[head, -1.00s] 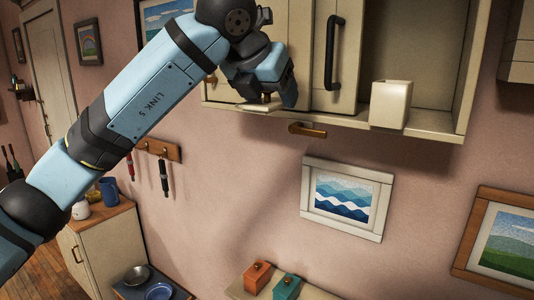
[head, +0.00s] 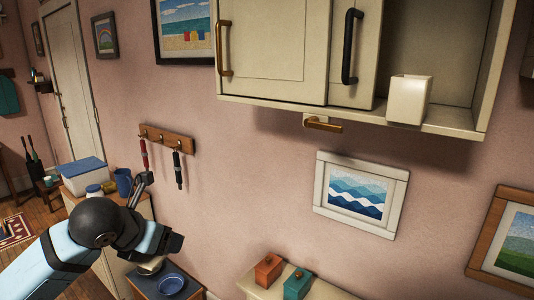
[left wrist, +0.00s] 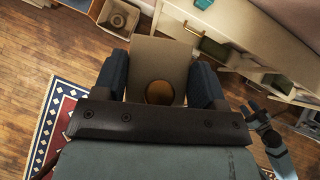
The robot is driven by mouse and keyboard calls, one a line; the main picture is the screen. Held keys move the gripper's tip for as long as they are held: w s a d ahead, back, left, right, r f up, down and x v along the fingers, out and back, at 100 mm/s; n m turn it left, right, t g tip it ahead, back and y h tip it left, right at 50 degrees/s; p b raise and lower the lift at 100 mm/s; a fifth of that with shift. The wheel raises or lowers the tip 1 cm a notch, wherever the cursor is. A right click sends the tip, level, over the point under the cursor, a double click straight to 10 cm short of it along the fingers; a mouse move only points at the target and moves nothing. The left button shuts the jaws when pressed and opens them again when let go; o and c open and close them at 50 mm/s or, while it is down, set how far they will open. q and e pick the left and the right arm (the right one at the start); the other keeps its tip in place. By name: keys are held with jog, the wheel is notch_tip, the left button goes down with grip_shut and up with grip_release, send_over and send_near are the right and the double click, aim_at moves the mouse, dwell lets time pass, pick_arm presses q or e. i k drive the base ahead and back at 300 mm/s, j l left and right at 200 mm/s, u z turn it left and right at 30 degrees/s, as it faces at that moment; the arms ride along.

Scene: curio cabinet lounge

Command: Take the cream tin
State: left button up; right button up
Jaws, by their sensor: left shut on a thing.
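In the left wrist view my left gripper (left wrist: 160,88) is shut on the cream tin (left wrist: 160,55), a beige box with a round wooden knob, held between the two dark fingers. In the head view the left gripper (head: 163,242) is low at the left, above the dark low stand with bowls. The tin cannot be made out clearly there, being mostly hidden by my wrist. A blue and black arm, likely my right one (left wrist: 268,132), shows at the right of the left wrist view; its jaw state is unclear.
A wall cabinet (head: 420,115) holds a cream square container (head: 408,99). An orange tin (head: 268,268) and a teal tin (head: 297,283) stand on a shelf below. A blue bowl (head: 172,284) is near my left gripper. A white box with a blue lid (head: 84,171) stands behind.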

aim_at(409, 95)
jog(key=k, duration=0.4)
jog(key=k+u, duration=0.15)
jog(key=u, duration=0.3)
jog(key=k+j+u, duration=0.15)
jog(key=u, duration=3.7)
